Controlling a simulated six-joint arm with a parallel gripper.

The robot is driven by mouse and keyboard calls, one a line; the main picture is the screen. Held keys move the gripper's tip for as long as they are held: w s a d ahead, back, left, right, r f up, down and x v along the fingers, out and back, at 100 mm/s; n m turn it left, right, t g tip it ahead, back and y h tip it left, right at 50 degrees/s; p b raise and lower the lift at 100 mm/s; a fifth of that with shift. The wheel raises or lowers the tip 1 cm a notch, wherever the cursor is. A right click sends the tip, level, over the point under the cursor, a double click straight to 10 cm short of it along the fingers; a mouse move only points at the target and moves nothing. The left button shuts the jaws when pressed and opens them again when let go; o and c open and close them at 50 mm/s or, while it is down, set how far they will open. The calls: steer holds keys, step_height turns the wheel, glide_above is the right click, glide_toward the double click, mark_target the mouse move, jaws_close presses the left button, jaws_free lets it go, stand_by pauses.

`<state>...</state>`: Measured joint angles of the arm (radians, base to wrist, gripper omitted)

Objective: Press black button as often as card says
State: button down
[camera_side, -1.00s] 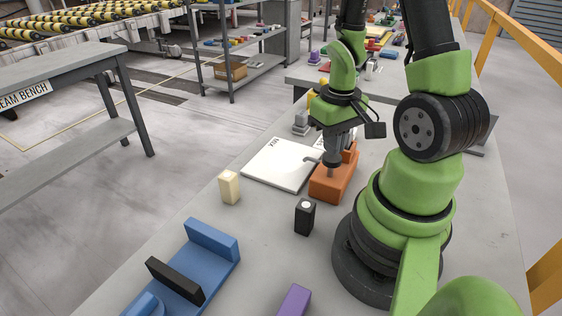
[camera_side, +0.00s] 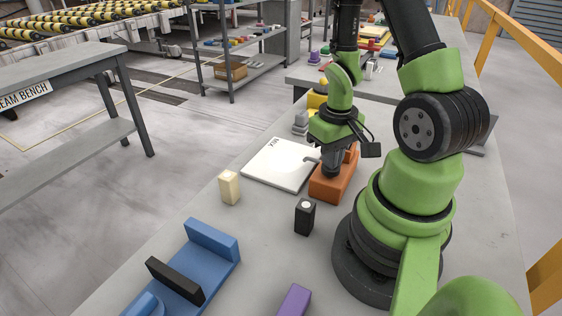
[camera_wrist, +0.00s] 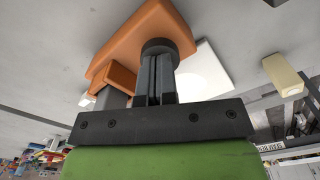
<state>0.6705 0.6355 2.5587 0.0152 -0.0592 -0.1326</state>
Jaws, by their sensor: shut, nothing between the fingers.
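An orange box (camera_side: 335,187) stands on the stone slab, with a raised part at its back. It fills the upper part of the wrist view (camera_wrist: 140,35). The round black button (camera_wrist: 160,44) is on its top, at the tips of my fingers. My gripper (camera_side: 332,170) points down, shut and empty, with its fingertips at the button and seemingly touching it. My shut fingers (camera_wrist: 158,62) partly hide the button in the wrist view. A white card (camera_side: 277,166) lies flat left of the box. It bears small dark marks near its far edge, too small to read surely.
A cream block (camera_side: 229,188) and a black block with a white top spot (camera_side: 305,218) stand nearby. A blue fixture (camera_side: 212,241) with a black bar (camera_side: 175,280) and a purple block (camera_side: 294,301) are nearer the camera. Grey and yellow pieces stand behind the card.

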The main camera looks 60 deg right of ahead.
steer(key=shift+r, duration=2.35)
steer(key=shift+f, duration=2.35)
steer(key=shift+r, duration=2.35)
step_height(320, 180, up, 6)
